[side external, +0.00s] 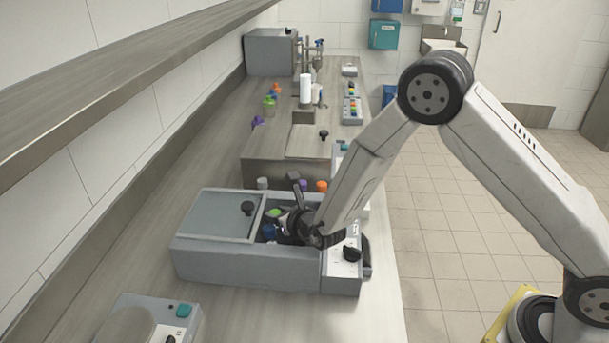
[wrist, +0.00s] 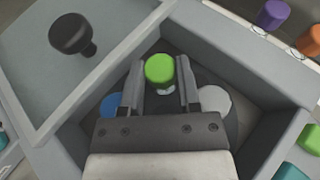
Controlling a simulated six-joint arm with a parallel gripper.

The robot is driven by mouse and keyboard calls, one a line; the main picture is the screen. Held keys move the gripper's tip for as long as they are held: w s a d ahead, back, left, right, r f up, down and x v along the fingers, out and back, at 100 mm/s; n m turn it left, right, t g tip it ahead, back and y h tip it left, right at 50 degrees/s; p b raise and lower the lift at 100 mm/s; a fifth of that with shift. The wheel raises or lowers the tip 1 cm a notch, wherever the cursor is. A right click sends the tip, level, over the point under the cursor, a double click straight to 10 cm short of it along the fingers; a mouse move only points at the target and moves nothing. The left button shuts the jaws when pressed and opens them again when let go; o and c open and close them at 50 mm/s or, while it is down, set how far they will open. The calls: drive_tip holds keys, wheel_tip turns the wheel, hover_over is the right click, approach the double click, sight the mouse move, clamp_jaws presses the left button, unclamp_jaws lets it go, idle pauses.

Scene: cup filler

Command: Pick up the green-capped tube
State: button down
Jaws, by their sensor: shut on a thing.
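The green-capped tube (wrist: 160,69) stands between the two fingers of my gripper (wrist: 160,88) in the wrist view, its bright green cap facing the camera. My gripper is shut on it, down inside the open compartment of a grey box (side external: 245,268). In the side view the green cap (side external: 275,212) shows beside my gripper (side external: 290,220). The tube's body is mostly hidden below the cap. A blue cap (wrist: 118,105) sits to the left of my fingers and a white cap (wrist: 214,99) to the right, both partly covered by my gripper.
The box's glass lid (side external: 218,216) with a black knob (side external: 247,208) covers the left part. The compartment walls stand close around my gripper. Purple (wrist: 272,14) and orange (wrist: 311,40) caps stand outside the box. A black dial (side external: 351,253) is on its front right.

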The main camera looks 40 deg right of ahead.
wheel_tip(320, 180, up, 18)
drive_tip(key=shift+s+f, duration=0.15)
drive_tip(key=shift+f, duration=0.1)
idle(0.6)
idle(0.5)
